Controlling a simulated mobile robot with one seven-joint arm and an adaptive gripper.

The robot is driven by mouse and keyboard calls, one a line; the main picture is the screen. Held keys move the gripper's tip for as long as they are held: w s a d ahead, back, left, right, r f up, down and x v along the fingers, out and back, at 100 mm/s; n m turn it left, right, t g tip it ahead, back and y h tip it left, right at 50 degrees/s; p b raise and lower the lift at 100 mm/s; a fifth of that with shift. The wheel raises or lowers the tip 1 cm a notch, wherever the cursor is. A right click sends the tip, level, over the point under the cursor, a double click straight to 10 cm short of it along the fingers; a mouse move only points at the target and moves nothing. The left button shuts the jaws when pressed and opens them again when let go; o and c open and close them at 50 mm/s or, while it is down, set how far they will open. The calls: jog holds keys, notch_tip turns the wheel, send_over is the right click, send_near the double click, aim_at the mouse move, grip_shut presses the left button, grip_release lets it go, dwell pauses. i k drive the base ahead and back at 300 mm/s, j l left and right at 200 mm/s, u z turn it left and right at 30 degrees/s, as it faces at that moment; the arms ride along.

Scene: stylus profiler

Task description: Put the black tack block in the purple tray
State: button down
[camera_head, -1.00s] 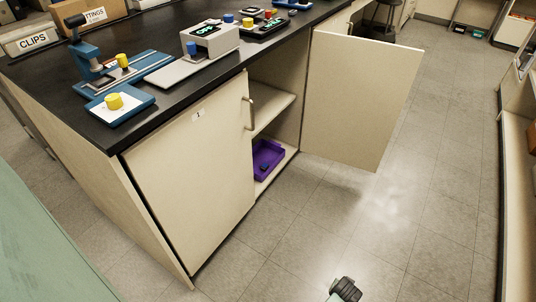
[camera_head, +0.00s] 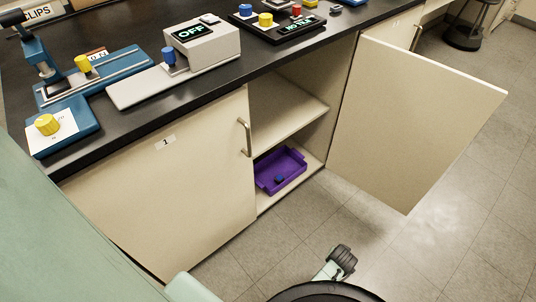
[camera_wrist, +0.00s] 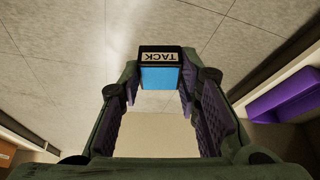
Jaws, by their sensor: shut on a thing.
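The tack block (camera_wrist: 160,68) has a black end marked TACK and a light-blue face in the wrist view. My gripper (camera_wrist: 158,82) is shut on it, with a finger at each side. The block is not distinguishable in the head view. The purple tray (camera_head: 291,163) sits on the low shelf inside the open cabinet, with a small dark-blue thing in it. A purple surface, seemingly the tray (camera_wrist: 285,97), also shows at the right of the wrist view, apart from the block.
The cabinet's right door (camera_head: 415,120) stands open; its left door (camera_head: 165,190), marked 1, is shut. An upper shelf (camera_head: 288,112) lies above the tray. The black counter holds several instruments, including a box reading OFF (camera_head: 205,50). Floor is clear before the opening.

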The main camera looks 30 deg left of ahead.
aim_at(291, 171)
jog(key=i+l+u, duration=0.75)
jog(key=i+l, duration=0.15)
jog(key=i, duration=0.1)
